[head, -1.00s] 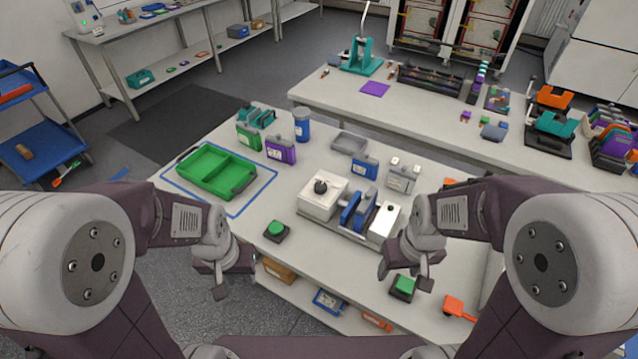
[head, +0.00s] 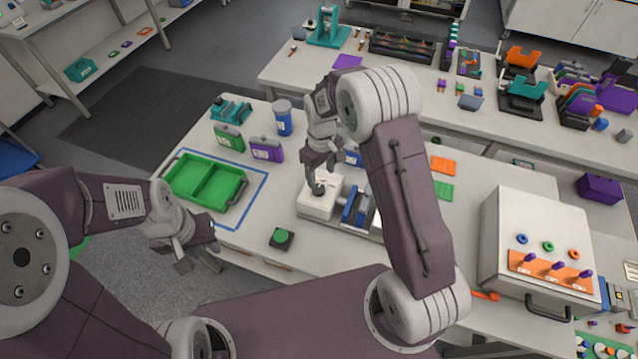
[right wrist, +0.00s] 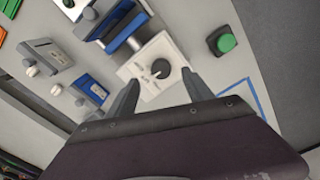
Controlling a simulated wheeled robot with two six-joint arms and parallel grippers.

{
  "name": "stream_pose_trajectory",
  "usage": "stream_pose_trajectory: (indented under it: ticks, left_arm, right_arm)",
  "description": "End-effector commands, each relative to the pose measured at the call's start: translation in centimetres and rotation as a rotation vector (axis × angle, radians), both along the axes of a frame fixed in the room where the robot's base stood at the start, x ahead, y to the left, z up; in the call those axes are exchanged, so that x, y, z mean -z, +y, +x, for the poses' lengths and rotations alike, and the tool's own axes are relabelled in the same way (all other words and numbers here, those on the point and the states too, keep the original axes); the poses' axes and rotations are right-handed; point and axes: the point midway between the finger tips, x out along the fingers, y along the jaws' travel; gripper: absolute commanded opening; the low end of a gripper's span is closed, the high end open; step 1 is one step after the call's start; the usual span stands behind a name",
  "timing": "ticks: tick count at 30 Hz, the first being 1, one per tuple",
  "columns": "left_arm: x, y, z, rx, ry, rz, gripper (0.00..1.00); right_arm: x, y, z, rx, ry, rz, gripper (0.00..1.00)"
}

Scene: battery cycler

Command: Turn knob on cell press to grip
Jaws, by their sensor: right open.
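The cell press (head: 352,207) stands on the near table, with a white block on its left and blue jaws (head: 358,208) on its right. A dark round knob (head: 318,188) sits on top of the white block. My right gripper (head: 318,178) is just above the knob, pointing down. In the right wrist view the knob (right wrist: 160,69) lies between and beyond the two open fingers (right wrist: 158,92), and I cannot tell whether they touch it. My left gripper (head: 198,262) hangs off the table's near left edge; its fingers look apart and empty.
A green button box (head: 282,239) stands left of the press. A green tray (head: 205,178), green and purple packs (head: 266,150) and a blue canister (head: 283,118) are further left and back. A large white box with knobs (head: 545,250) stands at the right.

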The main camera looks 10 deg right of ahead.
Motion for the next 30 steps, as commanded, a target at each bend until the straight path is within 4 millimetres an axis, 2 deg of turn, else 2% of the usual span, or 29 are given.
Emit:
stream_pose_trajectory:
  ticks: [6,10,15,21,27,28,30]
  left_arm:
    - [-1.9,0.0,0.0,0.000,-0.001,0.000,0.34]
    - [-2.5,0.0,0.0,0.000,-0.001,0.000,0.34]
    - [-2.6,0.0,0.0,0.000,-0.001,0.000,0.34]
    - [-2.5,0.0,0.0,0.000,-0.001,0.000,0.34]
    - [-2.5,0.0,0.0,0.000,-0.001,0.000,0.34]
    - [-2.5,0.0,0.0,0.000,-0.001,0.000,0.34]
    - [-2.5,0.0,0.0,0.000,-0.001,0.000,0.34]
  right_arm:
    - [4.4,0.0,-0.2,0.000,0.007,0.000,0.60]
    - [6.5,0.0,-0.1,0.001,0.005,-0.001,0.60]
    - [7.6,0.0,0.0,0.001,0.001,0.000,0.60]
    - [7.7,0.0,0.0,0.001,0.000,0.000,0.60]
    - [7.7,0.0,0.0,0.001,0.000,0.000,0.04]
    - [7.7,0.1,0.0,0.001,0.000,0.000,0.00]
    - [7.7,0.0,0.0,0.002,0.000,0.000,0.00]
